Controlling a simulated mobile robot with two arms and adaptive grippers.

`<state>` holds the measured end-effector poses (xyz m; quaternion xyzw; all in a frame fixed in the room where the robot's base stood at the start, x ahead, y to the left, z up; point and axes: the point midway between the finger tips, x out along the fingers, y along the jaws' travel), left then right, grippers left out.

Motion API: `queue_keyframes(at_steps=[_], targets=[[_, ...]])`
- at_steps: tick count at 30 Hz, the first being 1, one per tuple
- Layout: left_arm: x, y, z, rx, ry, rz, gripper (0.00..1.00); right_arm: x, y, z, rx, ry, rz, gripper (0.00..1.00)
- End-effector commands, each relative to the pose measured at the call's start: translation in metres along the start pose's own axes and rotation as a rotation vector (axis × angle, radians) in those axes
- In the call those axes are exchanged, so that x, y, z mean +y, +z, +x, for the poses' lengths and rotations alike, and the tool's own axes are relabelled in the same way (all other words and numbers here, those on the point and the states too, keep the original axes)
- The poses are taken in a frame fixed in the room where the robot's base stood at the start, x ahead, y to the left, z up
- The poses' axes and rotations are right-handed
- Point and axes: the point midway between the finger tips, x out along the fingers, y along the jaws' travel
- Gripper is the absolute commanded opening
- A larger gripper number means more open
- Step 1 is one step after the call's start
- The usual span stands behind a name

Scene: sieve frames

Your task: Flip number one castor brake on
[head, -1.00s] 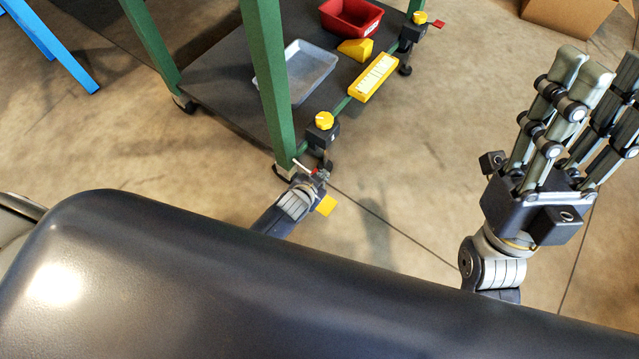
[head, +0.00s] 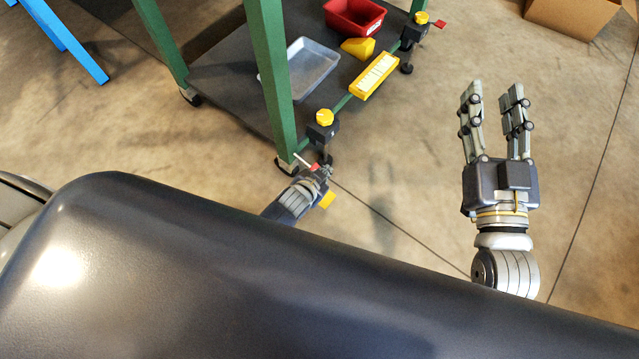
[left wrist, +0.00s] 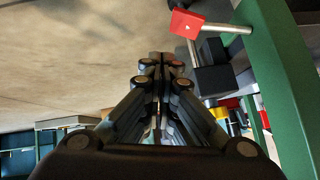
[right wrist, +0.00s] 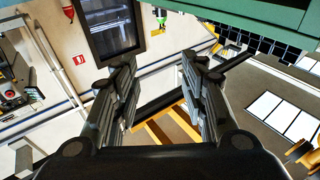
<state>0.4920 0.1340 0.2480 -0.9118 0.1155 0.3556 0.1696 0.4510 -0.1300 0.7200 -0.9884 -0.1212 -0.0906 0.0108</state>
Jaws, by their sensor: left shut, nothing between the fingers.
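A green-framed cart stands on castors. Its near castor brake has a red tab (head: 315,167) on a pale rod by the near leg (head: 287,145). In the left wrist view the red tab (left wrist: 187,24) sits on a metal rod from the green leg, above and right of my fingertips. My left gripper (head: 324,172) is beside this castor, partly hidden by its own wrist. Its fingers (left wrist: 162,62) are shut and empty, apart from the tab. A second red tab (head: 440,23) is at the far corner. I cannot read any castor number. My right gripper (head: 497,95) is open and empty.
A yellow knob (head: 324,117) on a black block is above the near castor. The cart's lower shelf (head: 225,90) carries a grey tray (head: 312,68), a red bin (head: 353,14) and a yellow piece (head: 358,47). A cardboard box (head: 572,14) is far right. Floor right of the cart is clear.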

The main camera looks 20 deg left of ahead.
Motion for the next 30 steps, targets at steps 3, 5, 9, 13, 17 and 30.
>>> queue_keyframes(at_steps=[3,5,9,13,17,30], targets=[[0.003,-0.001,-0.012,-0.001,0.001,-0.001,0.0,0.003,0.021,-0.003,-0.124,0.007,-0.003,0.4],[0.004,0.0,-0.018,-0.002,0.001,-0.001,0.0,0.005,0.033,-0.006,-0.187,0.01,-0.005,0.4],[0.006,0.0,-0.03,-0.002,0.001,0.0,0.0,0.009,0.061,-0.017,-0.335,0.02,-0.007,0.4],[0.009,0.0,-0.042,-0.002,0.001,0.0,0.0,0.013,0.084,-0.032,-0.471,0.028,-0.008,0.4],[0.011,0.001,-0.054,-0.002,0.001,0.0,0.0,0.016,0.106,-0.05,-0.606,0.036,-0.008,0.4],[0.016,0.002,-0.076,-0.001,0.001,0.0,0.0,0.022,0.142,-0.094,-0.867,0.053,-0.006,0.4]])
